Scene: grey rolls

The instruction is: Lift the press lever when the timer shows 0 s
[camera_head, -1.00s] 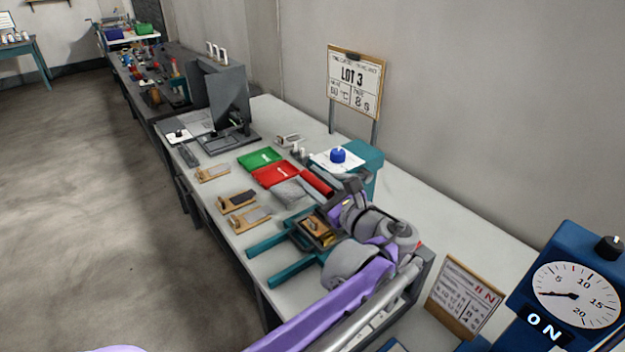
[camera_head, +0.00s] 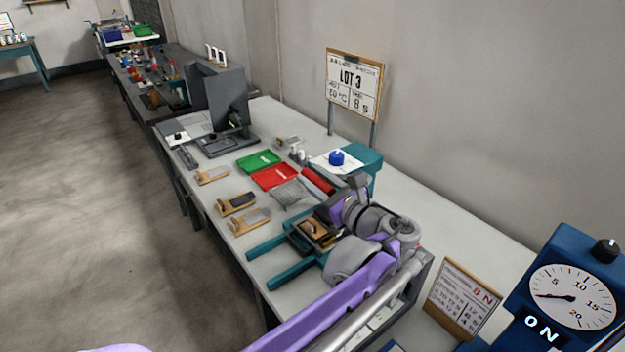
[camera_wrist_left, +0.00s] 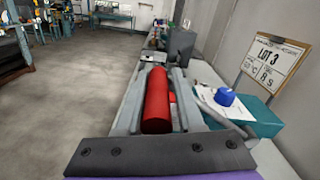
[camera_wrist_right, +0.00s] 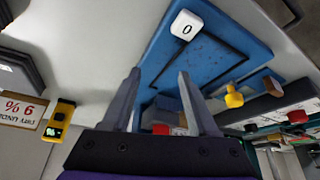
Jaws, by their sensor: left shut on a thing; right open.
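The red cylindrical lever handle (camera_head: 318,180) is above the teal press (camera_head: 310,240) on the grey bench. My left gripper (camera_head: 336,192) is shut on it; in the left wrist view the red handle (camera_wrist_left: 156,100) lies between the two fingers. The arm hides part of the press. My right gripper (camera_wrist_right: 160,72) is open and empty, beside a blue panel (camera_wrist_right: 220,55) with a white block marked 0 (camera_wrist_right: 186,26). The blue unit with a dial (camera_head: 572,297) at the right reads ON. Its needle points left, below the 5 mark. I cannot tell which display is the timer.
A LOT 3 board (camera_head: 354,85) reading 8 s stands behind a blue knob (camera_head: 337,158). Green (camera_head: 260,161) and red (camera_head: 275,177) trays and wooden-handled tools (camera_head: 236,203) lie left of the press. A notice board (camera_head: 464,299) stands near the dial unit.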

